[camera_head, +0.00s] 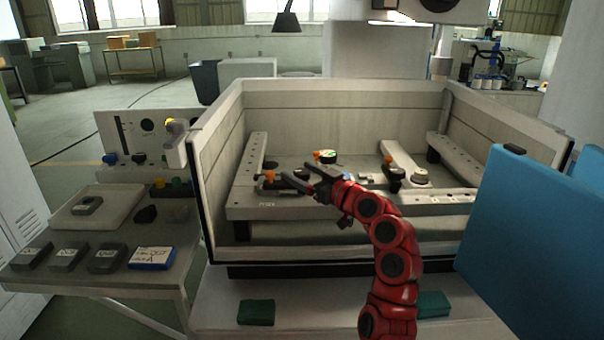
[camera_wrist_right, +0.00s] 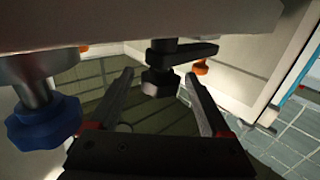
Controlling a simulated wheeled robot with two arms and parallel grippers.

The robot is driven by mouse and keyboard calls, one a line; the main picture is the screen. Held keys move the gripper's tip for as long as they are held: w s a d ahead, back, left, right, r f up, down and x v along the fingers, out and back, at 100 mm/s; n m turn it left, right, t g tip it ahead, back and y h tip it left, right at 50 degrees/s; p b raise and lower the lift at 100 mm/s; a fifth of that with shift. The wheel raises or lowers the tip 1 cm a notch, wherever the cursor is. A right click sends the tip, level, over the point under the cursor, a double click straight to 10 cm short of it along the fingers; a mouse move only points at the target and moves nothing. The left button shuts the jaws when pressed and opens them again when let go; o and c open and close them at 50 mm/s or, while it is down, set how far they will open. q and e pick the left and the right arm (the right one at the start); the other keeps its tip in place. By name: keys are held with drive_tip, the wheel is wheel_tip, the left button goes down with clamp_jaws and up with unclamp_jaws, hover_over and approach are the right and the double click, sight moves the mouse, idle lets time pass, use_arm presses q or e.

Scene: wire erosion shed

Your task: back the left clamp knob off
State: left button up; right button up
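My right gripper (camera_head: 300,173) is at the end of the red arm, over the left part of the machine's work frame. Its two fingers are apart and nothing is gripped. A small clamp with an orange top (camera_head: 269,175) is on the left of the frame, just left of the fingertips. In the right wrist view, the open fingers (camera_wrist_right: 160,76) point toward a dark clamp knob with a lever-like arm (camera_wrist_right: 160,82). The knob appears between and just beyond the tips; I cannot tell whether they touch it. My left gripper is not in view.
Pale tank walls (camera_head: 222,165) enclose the work frame. Another orange-topped clamp (camera_head: 388,160) and a dark round part (camera_head: 327,156) are farther right and back. In the wrist view, a blue knob (camera_wrist_right: 45,122) stands left of the fingers. A blue panel (camera_head: 530,240) is at right.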

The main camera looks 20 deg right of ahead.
drive_tip(key=b+v, duration=0.1)
drive_tip(key=v, duration=1.6)
drive_tip(key=shift+s, duration=0.2)
drive_tip(key=shift+d, duration=0.15)
